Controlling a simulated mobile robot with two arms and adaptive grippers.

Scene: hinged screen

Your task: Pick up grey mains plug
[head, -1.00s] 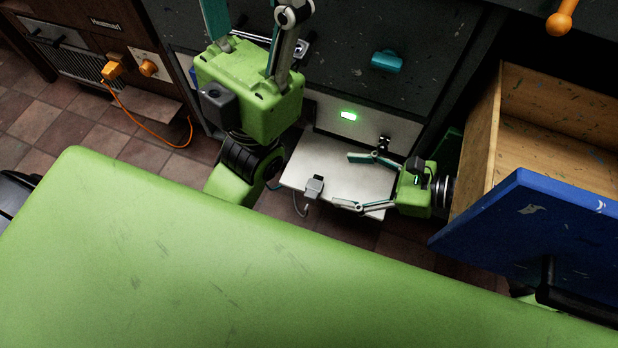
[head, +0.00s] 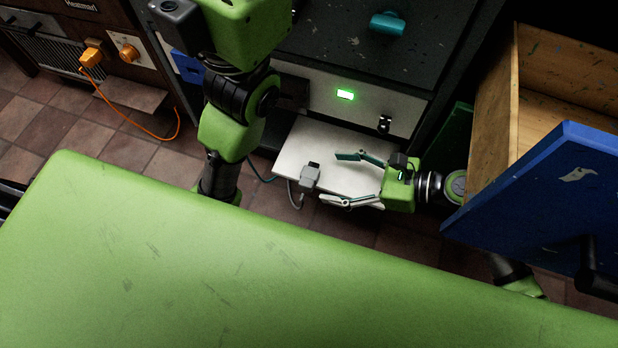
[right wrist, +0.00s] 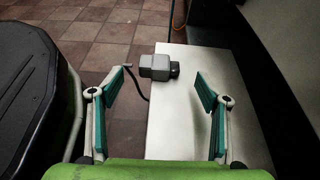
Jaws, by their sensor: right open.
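My right gripper (head: 336,178) is open and empty over the panel, coming from the right. Its fingertips point at the plug, one to either side of its line, and look just short of it. Contact is not visible.
An open wooden drawer with a blue front (head: 545,195) stands right of my right arm. A green surface (head: 200,270) fills the foreground. An orange plug (head: 92,55) and cord are at upper left.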

